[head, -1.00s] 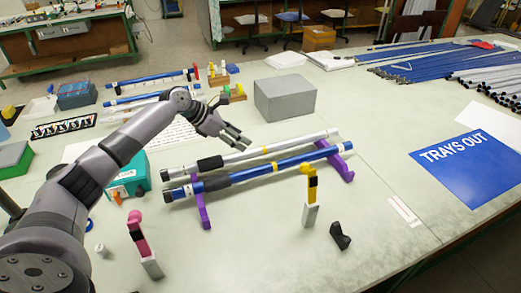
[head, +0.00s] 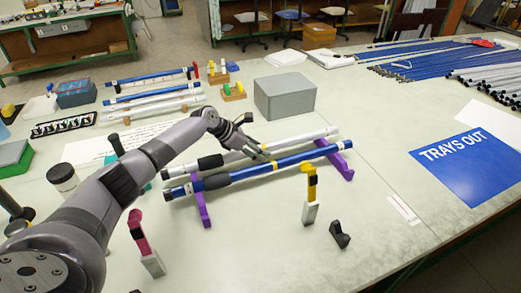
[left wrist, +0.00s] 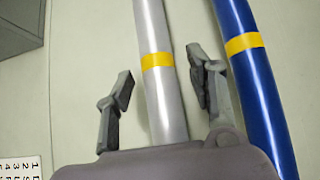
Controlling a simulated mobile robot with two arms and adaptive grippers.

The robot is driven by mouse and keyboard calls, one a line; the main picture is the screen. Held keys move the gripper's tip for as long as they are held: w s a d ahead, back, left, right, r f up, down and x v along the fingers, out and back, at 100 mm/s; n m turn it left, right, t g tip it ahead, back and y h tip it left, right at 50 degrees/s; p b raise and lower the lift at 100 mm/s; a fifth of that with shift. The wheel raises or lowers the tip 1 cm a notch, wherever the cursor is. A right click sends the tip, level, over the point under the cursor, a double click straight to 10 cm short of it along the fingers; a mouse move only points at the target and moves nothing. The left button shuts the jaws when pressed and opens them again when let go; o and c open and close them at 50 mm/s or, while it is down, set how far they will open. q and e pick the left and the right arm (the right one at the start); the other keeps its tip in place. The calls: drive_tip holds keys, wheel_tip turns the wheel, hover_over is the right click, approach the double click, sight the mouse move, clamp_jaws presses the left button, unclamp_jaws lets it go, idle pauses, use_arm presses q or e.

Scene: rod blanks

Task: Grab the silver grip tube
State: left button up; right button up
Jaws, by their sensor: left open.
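The silver grip tube (head: 290,143) lies across the purple rack (head: 203,209), beside and behind the blue tube (head: 270,166). It has a black grip at its left part and a yellow band. My left gripper (head: 261,155) is open at the tube's middle, near the yellow band. In the left wrist view the silver tube (left wrist: 158,85) runs between the two open fingers of my left gripper (left wrist: 158,88), with a gap on either side. The right finger lies between the silver tube and the blue tube (left wrist: 250,80). My right gripper is not in view.
A grey box (head: 285,97) stands behind the rack. A yellow-topped clamp (head: 310,195), a black holder (head: 340,234) and a pink-topped clamp (head: 145,245) stand in front. A blue "TRAYS OUT" sign (head: 465,170) lies at right.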

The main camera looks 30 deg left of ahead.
use_arm(q)
drive_tip(key=shift+c, duration=0.2)
clamp_jaws()
idle(0.3)
drive_tip(key=shift+r, duration=0.15)
